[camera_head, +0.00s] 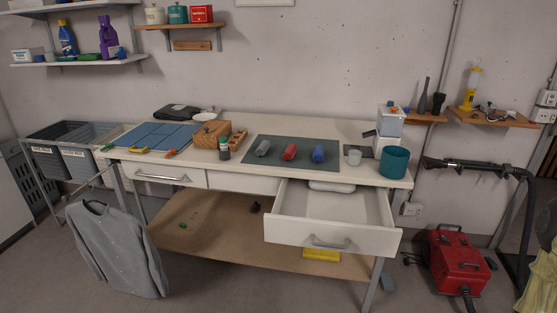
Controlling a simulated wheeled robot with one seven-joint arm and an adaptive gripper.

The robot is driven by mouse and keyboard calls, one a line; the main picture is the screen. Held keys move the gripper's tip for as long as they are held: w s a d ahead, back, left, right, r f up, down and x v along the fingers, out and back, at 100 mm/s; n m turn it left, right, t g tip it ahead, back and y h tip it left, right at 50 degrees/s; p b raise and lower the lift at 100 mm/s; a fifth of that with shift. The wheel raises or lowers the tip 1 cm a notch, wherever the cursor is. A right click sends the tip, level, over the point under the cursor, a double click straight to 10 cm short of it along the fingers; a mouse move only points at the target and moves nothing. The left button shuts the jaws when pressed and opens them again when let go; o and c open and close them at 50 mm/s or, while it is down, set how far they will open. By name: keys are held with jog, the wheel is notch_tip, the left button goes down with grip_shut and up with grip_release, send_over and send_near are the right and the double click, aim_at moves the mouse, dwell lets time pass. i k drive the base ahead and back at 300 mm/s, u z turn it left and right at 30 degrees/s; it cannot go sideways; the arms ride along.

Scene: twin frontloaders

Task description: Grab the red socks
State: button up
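A small red roll (289,152), which looks like the rolled red socks, lies on a dark green mat (330,147) on the workbench. A grey roll (263,148) lies to its left and a blue roll (318,154) to its right, each apart from it. Nothing covers the red roll. My gripper is not in view.
The workbench (240,178) has an open, seemingly nearly empty drawer (333,241) jutting out below the rolls. A teal pot (395,162) and grey cup (354,157) stand to the right. A grey cardigan (117,250) hangs front left; a red vacuum (459,262) stands right.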

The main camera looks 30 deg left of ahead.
aim_at(290, 152)
jog(key=u, duration=0.05)
jog(key=k, duration=0.1)
jog(key=u, duration=0.9)
